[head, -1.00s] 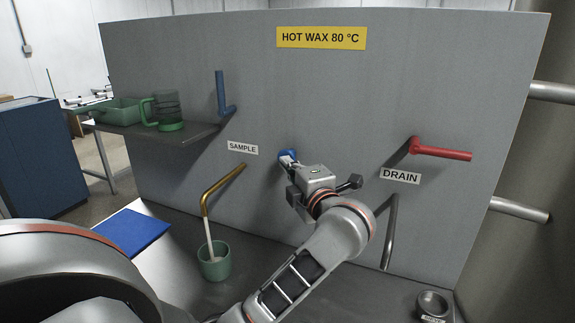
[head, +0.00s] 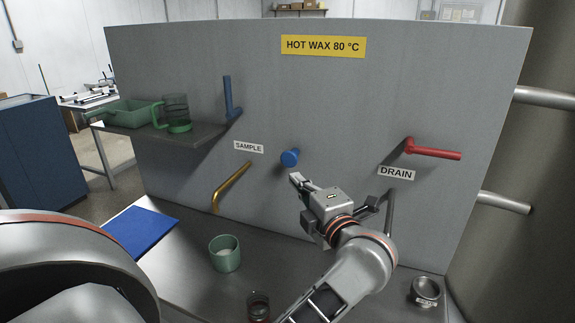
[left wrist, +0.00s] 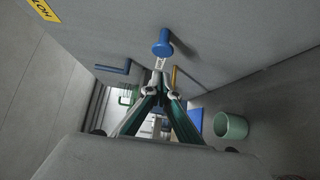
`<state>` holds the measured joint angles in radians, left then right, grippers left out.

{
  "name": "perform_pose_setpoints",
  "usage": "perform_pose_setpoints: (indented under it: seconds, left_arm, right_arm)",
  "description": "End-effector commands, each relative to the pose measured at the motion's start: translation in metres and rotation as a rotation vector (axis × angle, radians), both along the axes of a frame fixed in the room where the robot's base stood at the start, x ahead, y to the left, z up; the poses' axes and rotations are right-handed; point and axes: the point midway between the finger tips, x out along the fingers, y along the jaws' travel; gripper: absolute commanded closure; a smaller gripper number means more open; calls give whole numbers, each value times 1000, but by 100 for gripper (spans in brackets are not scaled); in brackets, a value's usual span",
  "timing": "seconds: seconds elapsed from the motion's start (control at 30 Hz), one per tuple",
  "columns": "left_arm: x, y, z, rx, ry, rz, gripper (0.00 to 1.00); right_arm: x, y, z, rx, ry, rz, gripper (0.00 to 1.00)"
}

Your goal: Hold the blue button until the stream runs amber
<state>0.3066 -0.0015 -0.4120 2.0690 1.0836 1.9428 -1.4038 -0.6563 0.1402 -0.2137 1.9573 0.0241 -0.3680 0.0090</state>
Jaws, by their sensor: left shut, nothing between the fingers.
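The blue button (head: 290,157) sticks out of the grey panel, right of the SAMPLE label; it also shows in the left wrist view (left wrist: 162,42). My left gripper (head: 295,178) is shut and empty, its tips just below and in front of the button, apart from it. In the left wrist view its fingertips (left wrist: 160,80) come together below the button. The brass sample spout (head: 232,187) points down toward the green cup (head: 225,259). No stream shows from the spout. The cup holds something pale. My right gripper is not in view.
The red drain lever (head: 435,153) and a blue lever (head: 228,98) are on the panel. A shelf (head: 150,137) holds a green tray and a green-handled jug. A blue mat (head: 141,232), a dark glass (head: 259,307) and a metal cup (head: 424,291) are on the bench.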

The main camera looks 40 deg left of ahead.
Motion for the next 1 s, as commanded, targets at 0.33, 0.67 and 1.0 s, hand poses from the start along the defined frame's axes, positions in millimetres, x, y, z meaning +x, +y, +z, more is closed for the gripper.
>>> perform_pose_setpoints:
  seconds: [0.33,0.67,1.0]
  left_arm:
    - [-19,-36,0,1,0,1,100]
    - [-20,-37,-1,1,0,1,100]
    - [-20,-37,0,1,0,1,100]
  right_arm:
    - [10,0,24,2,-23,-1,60]
    - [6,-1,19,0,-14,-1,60]
    - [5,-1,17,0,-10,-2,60]
